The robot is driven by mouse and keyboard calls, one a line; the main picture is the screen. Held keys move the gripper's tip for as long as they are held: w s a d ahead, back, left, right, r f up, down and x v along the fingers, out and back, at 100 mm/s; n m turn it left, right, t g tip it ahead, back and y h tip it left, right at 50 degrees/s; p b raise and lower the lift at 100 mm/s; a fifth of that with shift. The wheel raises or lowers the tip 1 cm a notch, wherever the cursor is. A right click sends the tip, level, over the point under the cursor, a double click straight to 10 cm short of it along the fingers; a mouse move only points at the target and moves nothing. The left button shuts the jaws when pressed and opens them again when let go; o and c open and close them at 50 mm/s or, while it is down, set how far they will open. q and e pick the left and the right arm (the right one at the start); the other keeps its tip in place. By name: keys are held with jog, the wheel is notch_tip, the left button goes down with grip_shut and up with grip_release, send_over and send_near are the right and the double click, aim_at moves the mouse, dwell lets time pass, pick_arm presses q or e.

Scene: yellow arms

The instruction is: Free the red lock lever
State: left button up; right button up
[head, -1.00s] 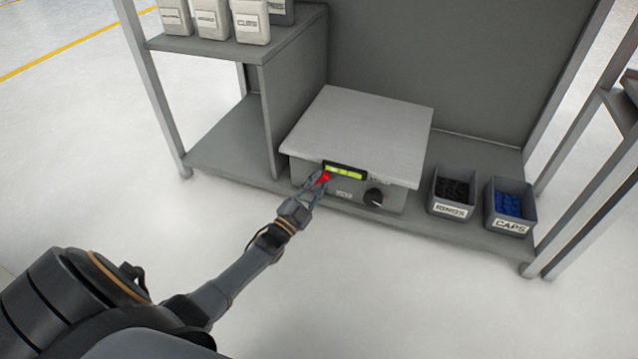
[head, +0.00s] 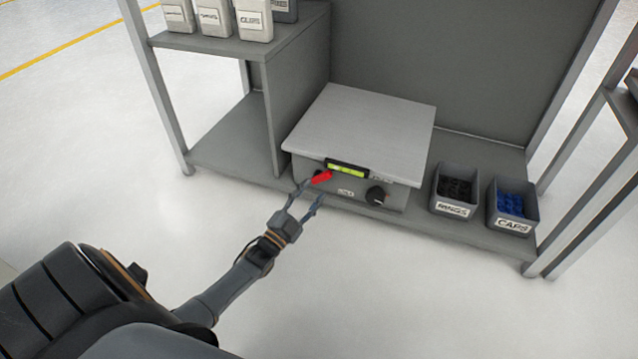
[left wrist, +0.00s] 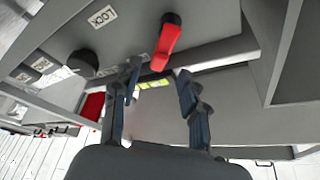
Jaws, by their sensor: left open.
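The red lock lever (head: 321,178) is on the front of a grey unit with a light flat top (head: 360,120). In the left wrist view the lever (left wrist: 166,45) runs slantwise from a dark pivot, beside a "LOCK" label (left wrist: 102,16). My left gripper (head: 312,192) is open and empty, just in front of the lever. In the left wrist view the lever's free end appears between the fingertips (left wrist: 158,72), with no finger visibly touching it. My right gripper is in neither view.
A yellow-green level strip (head: 347,171) sits above the lever and a black knob (head: 376,195) to its right. Bins marked "RINGS" (head: 453,211) and "CAPS" (head: 512,224) stand further right on the shelf. The floor in front is clear.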

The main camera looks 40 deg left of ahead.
pick_arm(q)
jog(key=v, duration=0.7)
jog(key=shift+s+d, duration=0.1)
jog(key=shift+s, duration=0.05)
